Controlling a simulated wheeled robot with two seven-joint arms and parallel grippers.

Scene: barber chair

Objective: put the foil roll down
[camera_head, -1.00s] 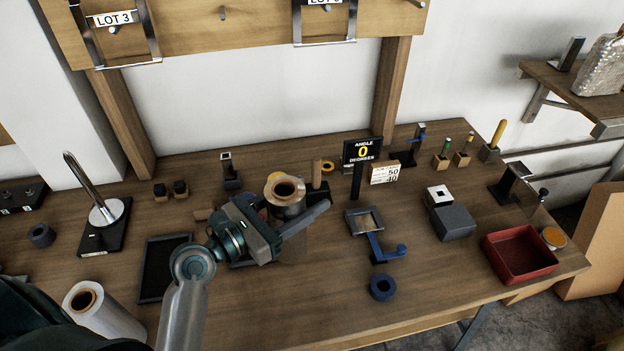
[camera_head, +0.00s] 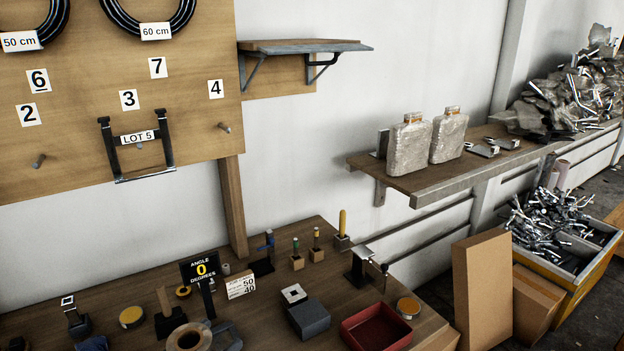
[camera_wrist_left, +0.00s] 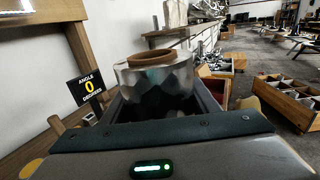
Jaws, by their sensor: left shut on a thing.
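The foil roll (camera_head: 189,338), silvery with a brown cardboard core, shows at the bottom edge of the head view, partly cut off. In the left wrist view the foil roll (camera_wrist_left: 155,77) stands upright between the fingers of my left gripper (camera_wrist_left: 165,98), which is shut on it. In the head view only a bit of my left gripper (camera_head: 222,336) shows beside the roll. The roll's underside is hidden, so I cannot tell whether it touches the table. My right gripper is not in view.
The wooden workbench (camera_head: 265,308) holds an angle sign (camera_head: 201,270), a small label block (camera_head: 240,285), a grey block (camera_head: 309,319) and a red tray (camera_head: 376,328). A wall shelf (camera_head: 400,178) carries two foil-wrapped containers. Cardboard boxes (camera_head: 482,290) stand on the floor at right.

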